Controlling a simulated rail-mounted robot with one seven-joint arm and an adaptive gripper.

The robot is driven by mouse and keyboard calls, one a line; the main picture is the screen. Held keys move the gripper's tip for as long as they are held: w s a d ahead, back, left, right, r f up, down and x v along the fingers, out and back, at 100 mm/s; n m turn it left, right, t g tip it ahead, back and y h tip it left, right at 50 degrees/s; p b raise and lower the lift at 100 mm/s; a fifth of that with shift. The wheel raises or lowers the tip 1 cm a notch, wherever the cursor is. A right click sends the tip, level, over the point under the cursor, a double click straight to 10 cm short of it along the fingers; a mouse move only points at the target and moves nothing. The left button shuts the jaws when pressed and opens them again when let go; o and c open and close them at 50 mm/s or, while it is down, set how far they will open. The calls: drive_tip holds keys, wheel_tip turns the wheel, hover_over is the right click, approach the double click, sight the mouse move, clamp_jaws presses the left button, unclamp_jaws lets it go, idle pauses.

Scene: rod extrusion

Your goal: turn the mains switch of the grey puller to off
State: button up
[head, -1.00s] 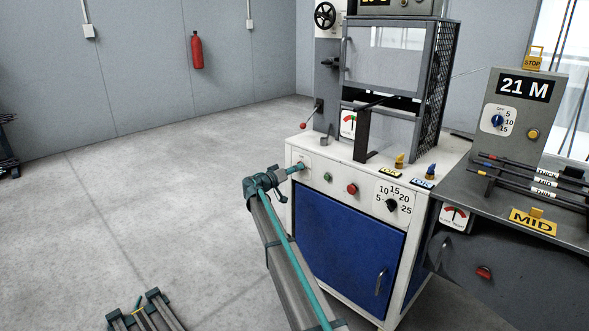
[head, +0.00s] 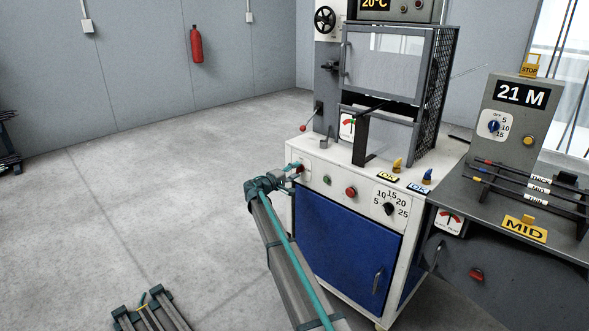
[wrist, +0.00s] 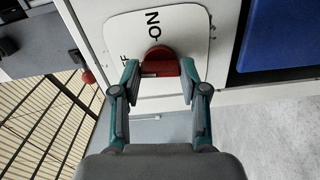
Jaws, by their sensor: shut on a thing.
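The grey puller (head: 515,120) stands at the right in the head view, with a "21 M" display. A red switch (head: 476,275) sits on its dark lower front, with nothing at it. My gripper (head: 293,172) is apart from the puller, at the upper left front of the white-and-blue machine (head: 350,240). In the wrist view my gripper (wrist: 161,72) is shut on that machine's red rotary switch (wrist: 160,60), a finger on each side. Its white plate (wrist: 185,35) reads "ON" and part of "OFF". The fingers hide part of the plate.
The white machine's front also has a green button (head: 327,180), a red button (head: 351,192) and a black dial (head: 389,208). A rack of rods (head: 530,185) lies on the puller's top. The floor (head: 130,210) at the left is mostly clear.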

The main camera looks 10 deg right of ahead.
drive_tip(key=shift+n, duration=0.6)
drive_tip(key=shift+p, duration=0.3)
drive_tip(key=o, duration=1.1)
drive_tip(key=shift+o, duration=0.2)
drive_tip(key=v, duration=1.2)
